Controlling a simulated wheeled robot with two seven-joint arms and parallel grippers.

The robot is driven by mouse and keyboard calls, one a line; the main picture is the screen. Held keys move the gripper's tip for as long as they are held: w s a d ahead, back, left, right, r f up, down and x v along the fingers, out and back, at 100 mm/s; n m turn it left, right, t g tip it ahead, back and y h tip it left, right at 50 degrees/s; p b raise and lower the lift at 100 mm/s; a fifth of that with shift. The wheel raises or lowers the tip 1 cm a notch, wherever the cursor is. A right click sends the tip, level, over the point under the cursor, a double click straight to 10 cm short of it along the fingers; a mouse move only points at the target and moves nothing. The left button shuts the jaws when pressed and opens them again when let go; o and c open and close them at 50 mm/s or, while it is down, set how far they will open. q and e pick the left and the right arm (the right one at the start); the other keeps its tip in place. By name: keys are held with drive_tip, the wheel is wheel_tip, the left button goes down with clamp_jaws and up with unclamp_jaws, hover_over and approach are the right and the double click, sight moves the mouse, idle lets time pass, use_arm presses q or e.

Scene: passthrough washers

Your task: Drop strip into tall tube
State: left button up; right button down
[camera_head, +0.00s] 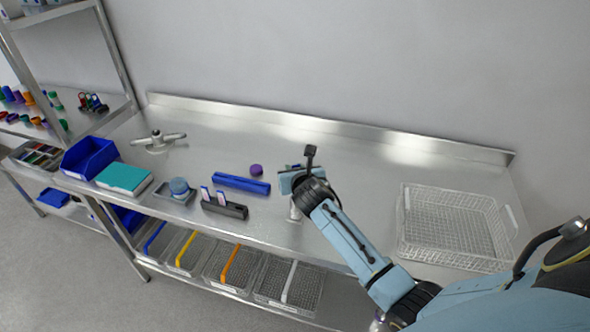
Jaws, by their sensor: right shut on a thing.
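My right gripper (296,190) is over the middle of the steel bench, pointing down. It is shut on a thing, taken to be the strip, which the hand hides. A pale, upright piece (295,211) shows just below the gripper; it may be the tall tube, but I cannot tell, nor whether the two touch. My left gripper is not in view.
A blue bar (241,183) and a purple cap (256,170) lie left of the gripper. A wire basket (407,238) is at right.

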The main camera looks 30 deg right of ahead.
drive_tip(key=shift+s+p, duration=0.1)
drive_tip(key=shift+p, duration=0.7)
idle(0.8)
drive_tip(key=shift+f, duration=0.25)
idle(0.5)
drive_tip(key=shift+f, duration=0.1)
drive_tip(key=shift+f+b, duration=1.7)
drive_tip(key=shift+f, duration=0.75)
drive_tip(key=c, duration=0.7)
unclamp_jaws()
